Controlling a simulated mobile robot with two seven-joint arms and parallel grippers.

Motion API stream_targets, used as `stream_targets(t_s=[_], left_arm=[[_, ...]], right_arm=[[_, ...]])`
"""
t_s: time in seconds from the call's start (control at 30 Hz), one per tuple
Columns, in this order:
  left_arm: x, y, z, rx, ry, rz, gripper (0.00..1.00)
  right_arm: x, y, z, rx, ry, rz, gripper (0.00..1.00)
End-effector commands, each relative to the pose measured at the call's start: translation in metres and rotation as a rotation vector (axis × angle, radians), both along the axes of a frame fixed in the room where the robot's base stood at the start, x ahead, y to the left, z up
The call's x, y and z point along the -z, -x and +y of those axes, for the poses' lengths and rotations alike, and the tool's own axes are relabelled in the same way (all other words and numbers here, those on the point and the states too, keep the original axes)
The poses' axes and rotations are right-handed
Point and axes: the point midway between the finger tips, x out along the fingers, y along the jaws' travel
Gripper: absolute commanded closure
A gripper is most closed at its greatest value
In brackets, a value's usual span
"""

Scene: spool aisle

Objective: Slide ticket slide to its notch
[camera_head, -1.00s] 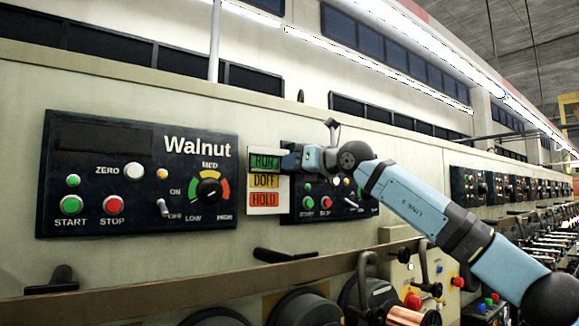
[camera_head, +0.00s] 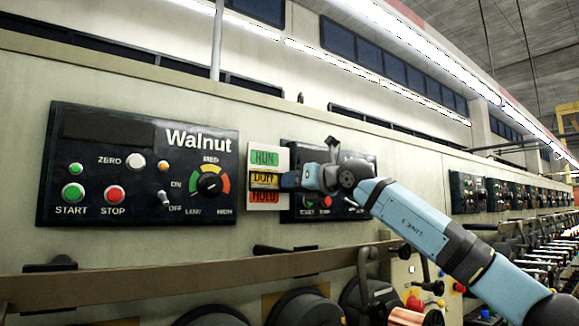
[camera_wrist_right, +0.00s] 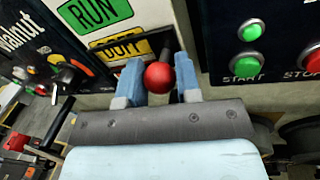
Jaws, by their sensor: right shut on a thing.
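The ticket board (camera_head: 282,155) is a white plate with a green RUN label (camera_head: 264,158), a yellow DOFF label and a red HOLD label, from top to bottom. The ticket slide (camera_head: 252,180) shows as a dark frame at the DOFF label. My right gripper (camera_head: 288,179) is at the slide's right side. In the right wrist view, the gripper (camera_wrist_right: 158,88) is shut with a red ball knob (camera_wrist_right: 159,77) between its fingers. A dark stem runs from the knob towards the board. The fingers and knob cover part of the DOFF label there. My left gripper is out of view.
A black Walnut control panel (camera_head: 100,180) with buttons and a dial is left of the board. A second panel (camera_head: 355,165) is close on the right, partly behind my arm. A brown rail (camera_head: 150,280) runs below, with spools under it.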

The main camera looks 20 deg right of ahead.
Motion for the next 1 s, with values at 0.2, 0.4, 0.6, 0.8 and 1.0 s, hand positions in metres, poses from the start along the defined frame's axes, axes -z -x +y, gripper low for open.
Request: stream_targets(t_s=[0.2,0.4,0.6,0.8,1.0], left_arm=[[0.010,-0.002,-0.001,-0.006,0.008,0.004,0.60],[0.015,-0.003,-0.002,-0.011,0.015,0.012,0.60],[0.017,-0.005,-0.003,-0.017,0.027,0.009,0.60],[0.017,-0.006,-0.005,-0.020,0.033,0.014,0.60],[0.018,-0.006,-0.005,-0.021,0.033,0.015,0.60]], right_arm=[[0.014,0.000,0.000,0.000,0.001,0.001,0.92],[0.024,0.000,0.000,0.000,0.000,0.000,0.92],[0.032,0.000,0.000,0.000,-0.001,-0.001,0.92],[0.032,0.000,0.000,0.000,0.000,-0.001,0.92],[0.032,0.000,0.000,0.000,-0.001,-0.001,0.41]])
